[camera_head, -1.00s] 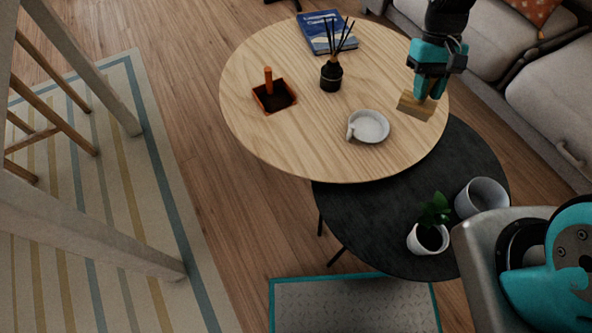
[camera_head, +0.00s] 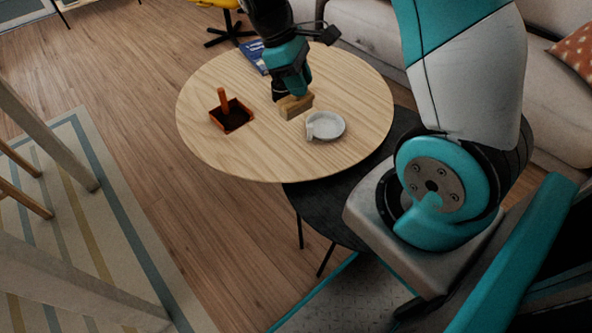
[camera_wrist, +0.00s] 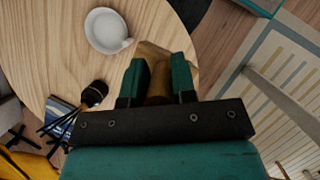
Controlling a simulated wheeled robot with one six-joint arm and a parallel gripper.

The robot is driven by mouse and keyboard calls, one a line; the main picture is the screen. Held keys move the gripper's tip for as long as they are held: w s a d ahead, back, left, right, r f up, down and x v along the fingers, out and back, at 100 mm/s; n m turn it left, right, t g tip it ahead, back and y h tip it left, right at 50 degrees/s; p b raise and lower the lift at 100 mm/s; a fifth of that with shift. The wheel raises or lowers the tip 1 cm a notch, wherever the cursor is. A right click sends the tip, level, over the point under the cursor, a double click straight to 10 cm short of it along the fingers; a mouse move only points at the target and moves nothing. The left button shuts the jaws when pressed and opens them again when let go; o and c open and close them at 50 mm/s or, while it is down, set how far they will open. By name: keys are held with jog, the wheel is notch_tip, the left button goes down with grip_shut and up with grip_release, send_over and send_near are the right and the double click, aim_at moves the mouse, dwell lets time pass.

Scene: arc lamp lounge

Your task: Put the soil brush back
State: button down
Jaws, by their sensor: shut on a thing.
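The soil brush, a light wooden block (camera_head: 298,107), is held by my gripper (camera_head: 289,92) above the middle of the round wooden table (camera_head: 290,158). In the wrist view my gripper (camera_wrist: 158,88) is shut on the brush's brown handle, with the pale block (camera_wrist: 152,52) showing beyond the fingers. The fingers cover part of the handle. A square orange tray with a dark inside (camera_head: 240,121) and an upright orange stick stands on the table, left of my gripper and apart from it.
A white dish (camera_head: 329,127) with a small handle sits close right of the brush; it also shows in the wrist view (camera_wrist: 104,32). A dark reed diffuser (camera_wrist: 95,93) and a blue book (camera_head: 254,60) stand toward the back. The table's front left is clear.

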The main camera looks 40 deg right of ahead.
jog(key=shift+s+d+f, duration=0.15)
jog(key=shift+d+f, duration=0.05)
jog(key=shift+f, duration=0.2)
notch_tip(320, 180, down, 19)
jog(key=b, duration=0.6)
jog(key=shift+f+b, duration=0.15)
jog(key=shift+b, duration=0.15)
jog(key=c, duration=0.9)
grip_release()
